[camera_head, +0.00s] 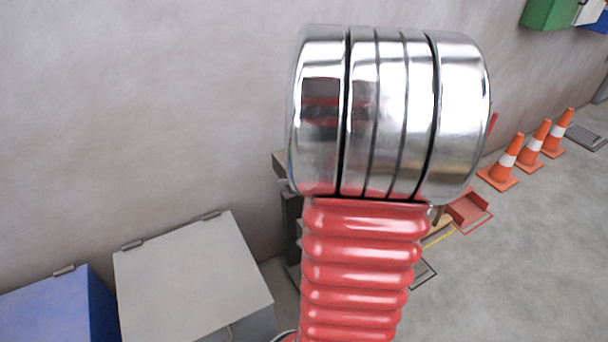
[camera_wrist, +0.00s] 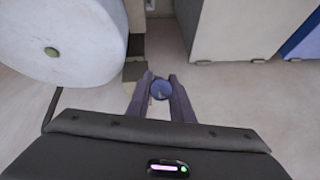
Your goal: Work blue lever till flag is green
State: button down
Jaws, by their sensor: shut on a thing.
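In the wrist view my gripper (camera_wrist: 160,93) is shut with its two dark fingers around the round blue knob of the blue lever (camera_wrist: 161,89). The knob sits between the fingertips, seen end-on. How far the lever is tilted I cannot tell. In the head view the chrome and red ribbed arm in front hides the lever and my gripper. I cannot make out the flag or its colour in either view.
A large white round drum (camera_wrist: 65,40) stands close to the left of my gripper in the wrist view. A grey box (camera_head: 190,275) and a blue box (camera_head: 60,305) stand by the wall. Several orange cones (camera_head: 502,163) and a red tray (camera_head: 468,210) are at right. Floor at right is open.

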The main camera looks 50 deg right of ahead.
jog(key=shift+s+f+t, duration=0.3)
jog(key=shift+s+f, duration=0.05)
jog(key=shift+s, duration=0.1)
dwell(0.4)
jog(key=c, duration=1.6)
grip_release()
jog(key=shift+a, duration=0.1)
jog(key=shift+o, duration=0.2)
jog(key=shift+s, duration=0.1)
jog(key=shift+s+a+r, duration=0.1)
jog(key=shift+s+r, duration=0.1)
jog(key=shift+r, duration=0.3)
jog(key=v, duration=1.2)
jog(key=shift+s+a, duration=0.25)
